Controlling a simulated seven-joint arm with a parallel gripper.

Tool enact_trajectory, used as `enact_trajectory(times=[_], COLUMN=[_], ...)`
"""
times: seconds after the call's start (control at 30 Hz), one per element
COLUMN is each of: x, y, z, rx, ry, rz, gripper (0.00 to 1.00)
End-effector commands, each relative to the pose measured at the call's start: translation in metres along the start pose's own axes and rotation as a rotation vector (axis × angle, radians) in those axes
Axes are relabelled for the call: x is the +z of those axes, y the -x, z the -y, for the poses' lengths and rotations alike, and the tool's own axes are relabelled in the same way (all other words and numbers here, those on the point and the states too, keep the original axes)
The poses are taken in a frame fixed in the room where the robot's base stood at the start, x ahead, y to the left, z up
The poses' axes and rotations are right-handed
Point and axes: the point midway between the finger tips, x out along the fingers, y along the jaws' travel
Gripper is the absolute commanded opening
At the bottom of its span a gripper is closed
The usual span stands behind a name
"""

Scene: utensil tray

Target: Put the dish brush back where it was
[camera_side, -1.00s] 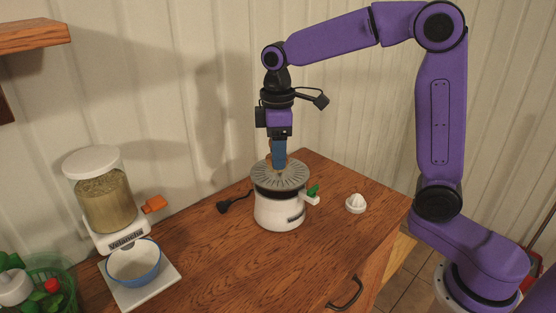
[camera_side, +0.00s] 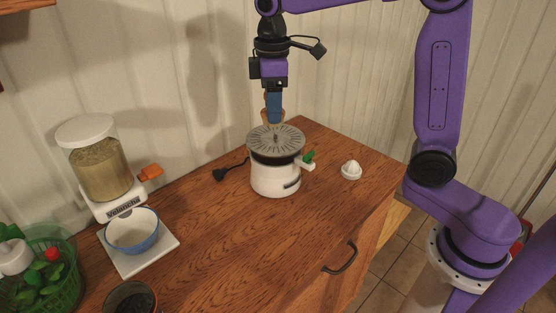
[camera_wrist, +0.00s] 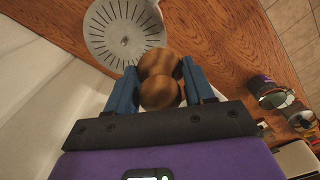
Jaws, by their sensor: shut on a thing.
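My gripper (camera_side: 273,119) points down with its blue fingers shut on a round, turned wooden piece (camera_wrist: 160,65), apparently the dish brush. In the wrist view it shows as two brown knobs between the fingers; no bristles can be seen. In the side view only a little tan wood shows around the fingertips, just above a ribbed grey disc (camera_side: 262,143). The disc tops a white appliance (camera_side: 270,181) with a dark band. I cannot tell whether the wood touches the disc. The disc also shows in the wrist view (camera_wrist: 108,28), ahead of the wooden piece.
A small white juicer cone (camera_side: 351,171) stands right of the appliance, a black plug (camera_side: 220,174) left. A grain dispenser (camera_side: 100,175), blue bowl (camera_side: 133,232) on a white plate, green basket (camera_side: 45,275) and dark pot (camera_side: 130,298) are at left. The wooden counter's front (camera_side: 240,260) is clear.

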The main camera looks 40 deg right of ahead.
Motion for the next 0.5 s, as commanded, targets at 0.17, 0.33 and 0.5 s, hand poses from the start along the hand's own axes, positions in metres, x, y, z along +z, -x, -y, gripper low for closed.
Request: enact_trajectory(times=[0.17,0.33,0.5], x=[0.001,0.006,0.024], y=[-0.003,-0.017,-0.039], z=[0.012,0.054,0.107], rx=[0.000,-0.001,0.000], ry=[0.032,0.148,0.309], rz=[0.000,0.001,0.001], gripper=[0.20,0.20,0.20])
